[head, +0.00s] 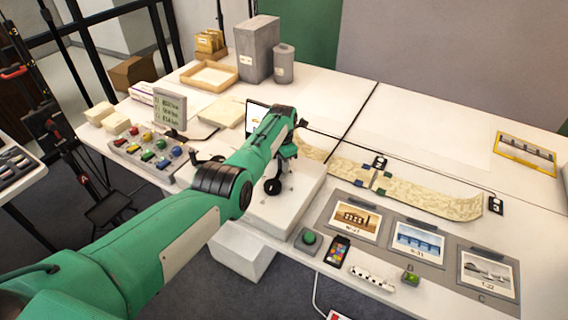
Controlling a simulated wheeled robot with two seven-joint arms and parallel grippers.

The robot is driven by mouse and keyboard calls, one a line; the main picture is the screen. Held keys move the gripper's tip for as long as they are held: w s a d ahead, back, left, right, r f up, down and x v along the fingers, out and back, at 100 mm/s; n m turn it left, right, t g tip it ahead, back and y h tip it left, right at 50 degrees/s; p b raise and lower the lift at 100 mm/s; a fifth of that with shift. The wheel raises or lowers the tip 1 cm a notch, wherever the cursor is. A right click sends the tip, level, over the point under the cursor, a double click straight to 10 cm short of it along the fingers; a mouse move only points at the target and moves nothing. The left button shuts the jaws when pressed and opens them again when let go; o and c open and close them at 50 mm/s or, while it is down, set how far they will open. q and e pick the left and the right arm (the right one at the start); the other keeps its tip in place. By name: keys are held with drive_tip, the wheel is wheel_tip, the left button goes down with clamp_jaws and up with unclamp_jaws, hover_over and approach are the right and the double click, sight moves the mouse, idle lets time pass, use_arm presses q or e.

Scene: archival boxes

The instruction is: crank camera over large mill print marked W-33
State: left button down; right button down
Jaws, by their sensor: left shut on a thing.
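My left gripper (287,151) reaches over the white box-like stand at the table's front edge. It is shut on what looks like the handle of a black crank (272,186); the arm hides much of the grip. Three mounted prints lie on grey mats to the right: a brown building print (355,219), a blue bridge-like print (418,243) and a pale boat print (487,271). The brown print's label seems to start with W, but its number is too small to read surely. I cannot make out the camera. My right gripper is not in view.
A patterned tan strip (435,197) runs behind the prints, with number tags 2 (380,162) and 3 (495,205). A green button (309,238) and a colour card (337,251) lie in front. A button panel (152,151), wooden tray (209,77) and grey box (257,49) stand left.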

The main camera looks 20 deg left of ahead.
use_arm(q)
drive_tip(key=shift+s+a+f, duration=0.15)
drive_tip(key=shift+s+f, duration=0.05)
drive_tip(key=shift+f, duration=0.05)
drive_tip(key=c, duration=1.3)
unclamp_jaws()
drive_tip(key=shift+o, duration=0.2)
drive_tip(key=shift+s+a+r, duration=0.1)
drive_tip(key=shift+r, duration=0.05)
drive_tip(key=shift+r, duration=0.1)
drive_tip(key=shift+r, duration=0.2)
wheel_tip(320, 180, up, 13)
drive_tip(key=shift+r, duration=0.15)
drive_tip(key=shift+c, duration=0.4)
